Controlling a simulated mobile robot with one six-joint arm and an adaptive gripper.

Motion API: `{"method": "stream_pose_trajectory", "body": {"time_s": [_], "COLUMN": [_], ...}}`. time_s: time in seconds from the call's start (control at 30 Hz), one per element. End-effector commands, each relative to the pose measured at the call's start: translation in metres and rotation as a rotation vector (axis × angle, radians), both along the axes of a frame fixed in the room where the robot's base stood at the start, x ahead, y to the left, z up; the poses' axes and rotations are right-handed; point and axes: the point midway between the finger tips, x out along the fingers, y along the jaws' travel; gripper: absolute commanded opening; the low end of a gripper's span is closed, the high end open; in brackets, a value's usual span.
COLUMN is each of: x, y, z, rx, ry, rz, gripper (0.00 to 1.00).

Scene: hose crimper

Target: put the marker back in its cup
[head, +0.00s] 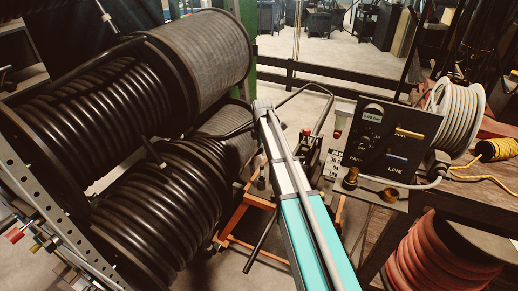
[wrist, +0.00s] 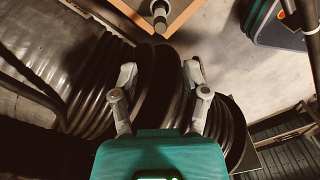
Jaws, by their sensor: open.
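I cannot make out a marker in either view. A small clear-looking container with a red part (head: 339,121) stands at the left edge of the black control panel in the head view; I cannot tell whether it is the cup. My gripper (wrist: 160,72) is open in the wrist view, its two grey fingers spread wide with nothing held between them. Black hose coils lie behind and beneath the fingers. In the head view my teal and silver arm reaches up the middle, and the gripper's fingers cannot be seen clearly.
Large reels of black hose (head: 145,205) fill the left. An orange frame (head: 243,243) stands on the floor behind my arm. A black control panel (head: 378,140) with gauge and knobs is on the right, with a white hose reel (head: 457,110), yellow rope (head: 497,149) and red hose (head: 440,262) nearby.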

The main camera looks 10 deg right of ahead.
Motion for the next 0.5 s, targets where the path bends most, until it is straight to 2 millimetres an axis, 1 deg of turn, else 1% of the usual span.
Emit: {"method": "stream_pose_trajectory", "body": {"time_s": [0.17,0.27,0.37,0.47,0.5], "x": [-0.001,-0.005,-0.015,-0.031,-0.039], "y": [0.0,0.0,0.001,0.001,0.002], "z": [0.0,0.0,0.0,0.0,0.0], "rx": [0.0,0.0,-0.001,-0.001,-0.002], "ry": [0.0,0.0,0.0,-0.001,-0.001], "rz": [-0.002,-0.021,-0.067,-0.148,-0.191], "gripper": [0.59,0.59,0.59,0.59,0.59]}}
